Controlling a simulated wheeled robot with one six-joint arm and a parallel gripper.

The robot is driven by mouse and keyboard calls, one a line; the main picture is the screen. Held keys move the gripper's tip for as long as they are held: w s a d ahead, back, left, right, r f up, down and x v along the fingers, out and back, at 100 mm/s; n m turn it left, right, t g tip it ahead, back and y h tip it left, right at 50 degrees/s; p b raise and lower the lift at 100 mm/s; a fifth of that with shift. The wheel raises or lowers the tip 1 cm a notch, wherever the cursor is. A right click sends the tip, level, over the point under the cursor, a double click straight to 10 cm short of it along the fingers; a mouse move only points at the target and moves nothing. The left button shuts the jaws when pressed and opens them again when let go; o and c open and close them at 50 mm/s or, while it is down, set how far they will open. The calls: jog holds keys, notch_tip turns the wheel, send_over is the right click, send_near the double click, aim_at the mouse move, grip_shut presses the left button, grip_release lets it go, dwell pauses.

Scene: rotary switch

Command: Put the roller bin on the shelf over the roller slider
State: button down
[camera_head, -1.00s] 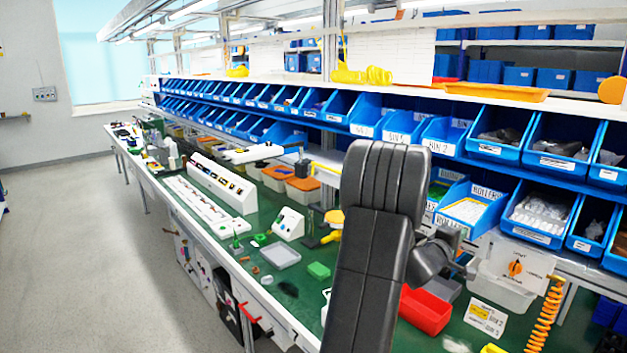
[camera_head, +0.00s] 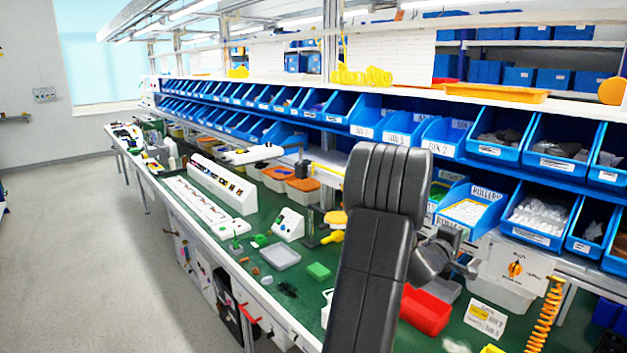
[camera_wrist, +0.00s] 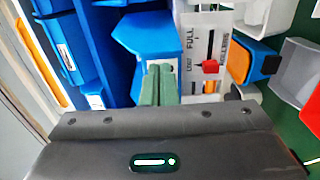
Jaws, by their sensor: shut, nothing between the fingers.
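A blue bin with a ROLLERS label (camera_head: 472,208), holding white pieces, stands on the lower shelf in the head view, right of my arm. A similar blue bin is partly hidden behind my arm. In the wrist view, the roller slider (camera_wrist: 208,62) is a pale panel marked FULL and ROLLERS with a red knob. My gripper (camera_wrist: 160,70) is shut and empty, its green fingers left of the slider. A blue bin (camera_wrist: 150,35) lies just beyond the fingertips; I cannot tell whether they touch it.
A red bin (camera_head: 427,308) and a coiled orange hose (camera_head: 544,318) are below. Rows of blue bins fill the shelves. The green bench is cluttered on the left.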

jog(key=shift+p+x, duration=0.5)
jog(key=shift+x, duration=0.9)
jog(key=shift+w+d, duration=0.1)
jog(key=v, duration=0.8)
jog(key=x, duration=0.8)
dwell(0.5)
